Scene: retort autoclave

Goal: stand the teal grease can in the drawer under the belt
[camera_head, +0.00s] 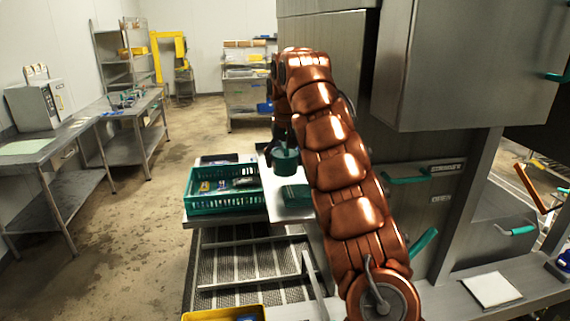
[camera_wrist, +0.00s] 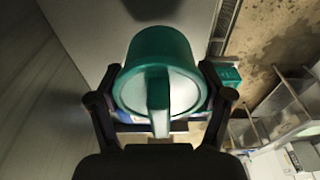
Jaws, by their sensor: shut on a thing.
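The teal grease can (camera_head: 286,161) hangs in my gripper (camera_head: 283,145), left of my copper-coloured arm. In the wrist view, the same can (camera_wrist: 160,52) is clamped between the two black fingers of my gripper (camera_wrist: 160,78), with its handle toward the camera. In the head view it is above a pale surface (camera_head: 282,209) beside the teal crate. Steel fronts with teal handles (camera_head: 408,180) show right of my arm, another handle (camera_head: 516,231) lower right. I cannot tell which is the drawer under the belt, or whether it is open.
A teal crate (camera_head: 205,204) with several items stands on the bench left of the can. A yellow bin (camera_head: 205,314) is at the bottom edge. A steel cabinet (camera_head: 465,70) overhangs on the right. The floor (camera_head: 140,215) at left is clear.

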